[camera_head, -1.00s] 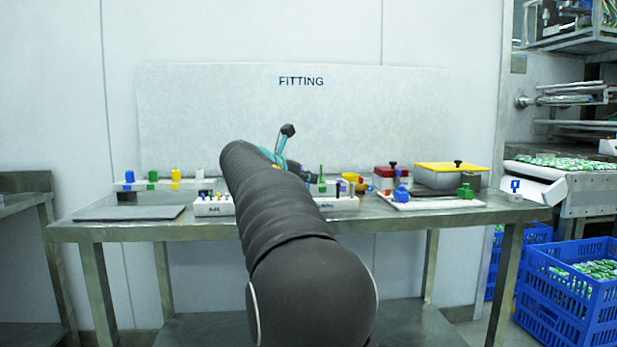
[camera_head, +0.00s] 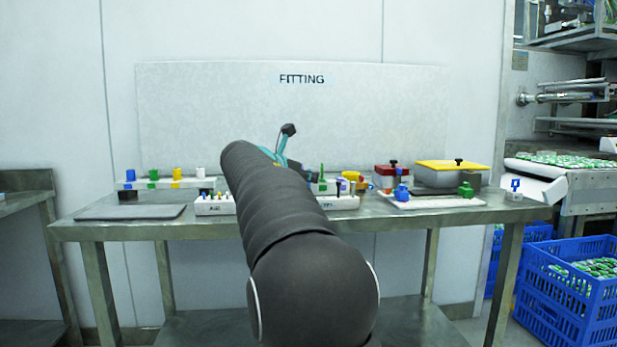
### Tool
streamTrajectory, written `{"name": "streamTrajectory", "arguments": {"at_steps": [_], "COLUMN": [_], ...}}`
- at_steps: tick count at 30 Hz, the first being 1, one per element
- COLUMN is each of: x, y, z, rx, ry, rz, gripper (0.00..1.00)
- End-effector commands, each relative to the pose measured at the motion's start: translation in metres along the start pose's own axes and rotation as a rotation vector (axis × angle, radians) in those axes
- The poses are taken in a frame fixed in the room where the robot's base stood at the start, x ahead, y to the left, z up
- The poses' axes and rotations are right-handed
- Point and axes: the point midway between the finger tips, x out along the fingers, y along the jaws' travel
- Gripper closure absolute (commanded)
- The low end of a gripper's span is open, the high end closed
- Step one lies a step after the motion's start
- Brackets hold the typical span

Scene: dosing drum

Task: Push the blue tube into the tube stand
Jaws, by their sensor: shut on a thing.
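My gripper (camera_head: 295,164) shows only in part behind my dark arm, near the middle of the table. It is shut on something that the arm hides. A blue cylinder (camera_head: 130,175) stands upright at the left end of the back rack, clear of my gripper. I cannot tell whether it is the task's blue tube. A low white block (camera_head: 214,207) with small pegs stands at the front, left of my arm. Another white block (camera_head: 340,203) shows right of my arm, with a green upright piece (camera_head: 322,172) behind it. I cannot tell which block is the tube stand.
The back rack (camera_head: 189,184) also holds green, yellow and white cylinders. A grey plate (camera_head: 130,212) lies at left. At right are a red box (camera_head: 390,178), a yellow-lidded box (camera_head: 450,168) and a white board (camera_head: 430,202) with blue and green pieces.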

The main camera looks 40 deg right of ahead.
Motion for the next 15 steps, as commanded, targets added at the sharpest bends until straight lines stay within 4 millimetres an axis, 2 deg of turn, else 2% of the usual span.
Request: {"name": "streamTrajectory", "arguments": {"at_steps": [15], "x": [0.001], "y": [0.0001], "z": [-0.0037], "rx": [0.001], "ry": [0.0], "rz": [0.0], "gripper": [1.0]}}
